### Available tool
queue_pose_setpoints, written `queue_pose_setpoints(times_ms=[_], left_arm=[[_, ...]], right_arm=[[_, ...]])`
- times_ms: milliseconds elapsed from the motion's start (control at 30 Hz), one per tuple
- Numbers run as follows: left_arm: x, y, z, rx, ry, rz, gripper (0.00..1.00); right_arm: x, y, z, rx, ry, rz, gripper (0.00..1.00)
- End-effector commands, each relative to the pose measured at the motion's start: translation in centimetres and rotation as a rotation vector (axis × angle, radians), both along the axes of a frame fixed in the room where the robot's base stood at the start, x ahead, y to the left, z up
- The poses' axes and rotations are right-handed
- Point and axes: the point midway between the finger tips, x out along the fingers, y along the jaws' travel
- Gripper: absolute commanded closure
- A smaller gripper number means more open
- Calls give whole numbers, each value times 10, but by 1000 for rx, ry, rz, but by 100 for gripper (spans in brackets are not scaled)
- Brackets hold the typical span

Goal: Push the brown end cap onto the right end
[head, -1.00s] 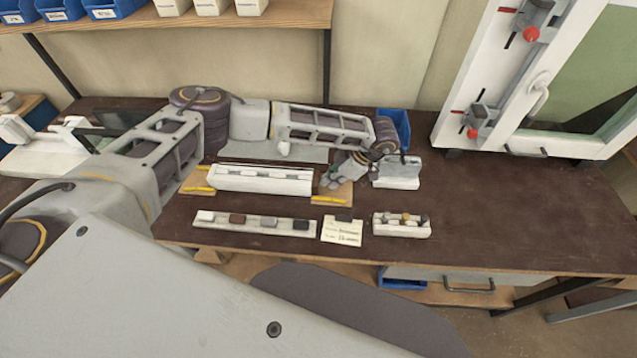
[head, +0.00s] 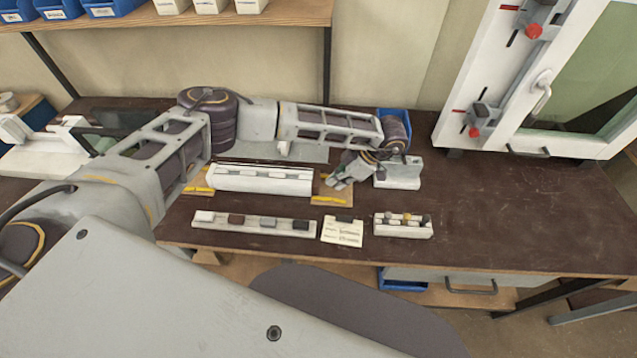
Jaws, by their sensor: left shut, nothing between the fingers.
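The white profile (head: 262,180) lies lengthwise at the middle of the bench, its right end close to my left gripper (head: 336,182). That gripper is shut and empty, low over the wooden pad to the right of the profile; whether it touches the profile's end is too small to tell. A brown cap (head: 236,219) sits in the light strip (head: 260,227) in front, between a white cap (head: 205,216) and a grey cap (head: 268,222). A black cap (head: 300,224) is at the strip's right. I cannot make out any cap on the profile's right end. My right gripper is not in view.
A pale block (head: 403,173) and a blue bin (head: 394,116) are near my left wrist. The bench's right side is clear.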

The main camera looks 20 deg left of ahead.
Motion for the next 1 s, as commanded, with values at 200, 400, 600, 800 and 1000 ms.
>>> queue_pose_setpoints(times_ms=[200, 400, 600, 800, 1000], left_arm=[[0, 0, 7, 0, 0, 0, 100], [0, 0, 17, 0, -1, -1, 100], [0, 0, 27, 0, -1, -1, 100], [0, 0, 36, 0, -1, -1, 100], [0, 0, 45, 0, -1, -1, 100]], right_arm=[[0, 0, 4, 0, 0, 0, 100], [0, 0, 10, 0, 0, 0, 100], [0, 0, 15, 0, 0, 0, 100], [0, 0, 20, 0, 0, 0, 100], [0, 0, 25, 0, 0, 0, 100]])
